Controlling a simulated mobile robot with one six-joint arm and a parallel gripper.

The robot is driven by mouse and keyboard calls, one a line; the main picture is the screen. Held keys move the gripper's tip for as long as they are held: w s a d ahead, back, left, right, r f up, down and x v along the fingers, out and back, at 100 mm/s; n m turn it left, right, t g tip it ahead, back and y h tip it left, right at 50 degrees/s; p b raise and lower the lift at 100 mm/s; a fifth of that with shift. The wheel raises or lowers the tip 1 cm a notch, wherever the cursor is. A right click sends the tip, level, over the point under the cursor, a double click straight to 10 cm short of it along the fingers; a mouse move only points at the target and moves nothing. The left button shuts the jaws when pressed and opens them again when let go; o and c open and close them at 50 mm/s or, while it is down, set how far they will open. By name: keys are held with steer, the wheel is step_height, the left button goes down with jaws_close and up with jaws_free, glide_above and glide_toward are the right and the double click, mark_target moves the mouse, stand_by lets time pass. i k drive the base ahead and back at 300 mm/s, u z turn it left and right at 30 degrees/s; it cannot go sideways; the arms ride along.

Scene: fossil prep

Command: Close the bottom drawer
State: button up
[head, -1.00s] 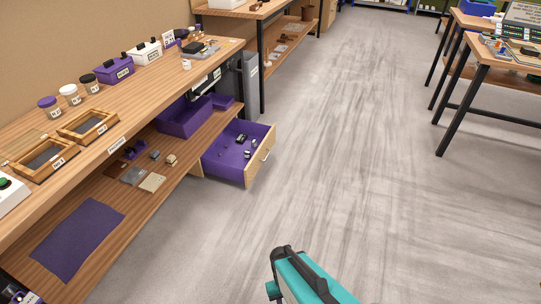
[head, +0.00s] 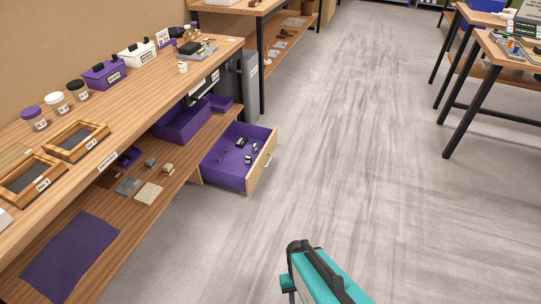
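The bottom drawer (head: 222,183) stands pulled out beneath the wooden workbench, low over the floor. It has a purple interior, a light wood front (head: 262,162) and a pale bar handle (head: 267,160). Several small dark and metallic items lie inside it. A teal and black part of my arm shows at the bottom of the head view, well short of the drawer with bare floor between. My gripper's fingertips cannot be made out, so its opening is not shown.
The workbench (head: 127,118) runs along the left with jars, boxes and framed trays on top. Its lower shelf (head: 127,220) holds a purple mat (head: 70,258) and purple bins (head: 182,124). A grey bin (head: 243,85) stands behind the drawer. Another table (head: 505,72) is at right. The middle floor is open.

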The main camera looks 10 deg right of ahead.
mark_target(232, 171)
steer(key=z, duration=0.2)
steer(key=i, duration=0.95)
steer(key=u, duration=0.2)
steer(key=k, duration=1.3)
steer(key=u, duration=0.4)
steer(key=i, duration=0.95)
steer(key=u, duration=0.75)
steer(key=i, duration=0.65)
steer(key=u, duration=0.2)
